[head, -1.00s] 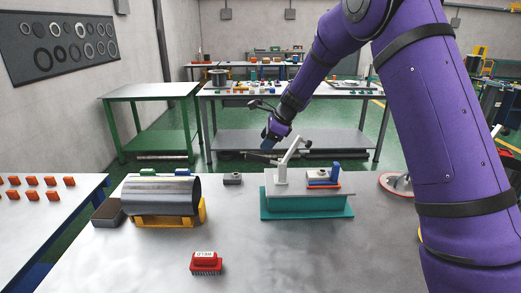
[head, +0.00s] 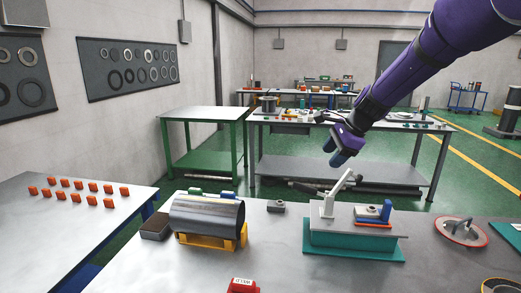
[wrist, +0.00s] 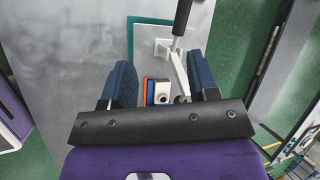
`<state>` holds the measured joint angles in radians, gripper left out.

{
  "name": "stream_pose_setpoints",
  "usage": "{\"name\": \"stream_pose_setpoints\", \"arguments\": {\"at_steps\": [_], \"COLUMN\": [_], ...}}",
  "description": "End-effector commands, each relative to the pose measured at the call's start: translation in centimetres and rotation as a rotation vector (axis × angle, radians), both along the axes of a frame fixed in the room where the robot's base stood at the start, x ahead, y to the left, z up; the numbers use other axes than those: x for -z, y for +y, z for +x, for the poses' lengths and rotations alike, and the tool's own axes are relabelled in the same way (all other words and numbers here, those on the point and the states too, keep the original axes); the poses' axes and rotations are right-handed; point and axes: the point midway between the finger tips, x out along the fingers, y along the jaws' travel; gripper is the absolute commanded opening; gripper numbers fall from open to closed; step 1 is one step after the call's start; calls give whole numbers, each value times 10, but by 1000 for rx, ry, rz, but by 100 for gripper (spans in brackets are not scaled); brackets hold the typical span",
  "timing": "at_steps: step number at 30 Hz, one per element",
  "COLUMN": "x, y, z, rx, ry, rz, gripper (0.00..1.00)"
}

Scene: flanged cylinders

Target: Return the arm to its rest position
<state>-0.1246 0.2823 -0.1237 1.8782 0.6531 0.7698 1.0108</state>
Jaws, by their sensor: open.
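My purple arm reaches in from the upper right in the head view. My gripper (head: 338,152) hangs in the air above and behind the teal-based fixture (head: 350,249). In the wrist view my gripper (wrist: 162,85) shows two blue fingers spread wide, with nothing held between them. Beyond the fingers lie the fixture's white lever (wrist: 179,62) and a small block with a round top. The lever also shows in the head view (head: 336,192), standing tilted on the fixture.
A dark metal cylinder (head: 205,216) rests on a yellow cradle (head: 210,241) left of the fixture. A red brush (head: 243,286) lies at the front edge of view. A flanged disc (head: 460,229) is at right. Orange blocks (head: 78,190) sit on the left table.

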Motion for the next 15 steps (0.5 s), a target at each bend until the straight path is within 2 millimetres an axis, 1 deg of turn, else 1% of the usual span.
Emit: {"name": "stream_pose_setpoints", "arguments": {"at_steps": [1, 6, 9, 14, 15], "x": [-13, -42, -57, -76, -79], "y": [-3, -12, -17, -26, -28], "z": [-13, -57, -83, -126, -137], "rx": [-37, -182, -266, -400, -434], "ry": [-24, -96, -136, -199, -213], "rz": [-18, -94, -141, -222, -244], "gripper": [55, 55, 55, 55, 55]}}
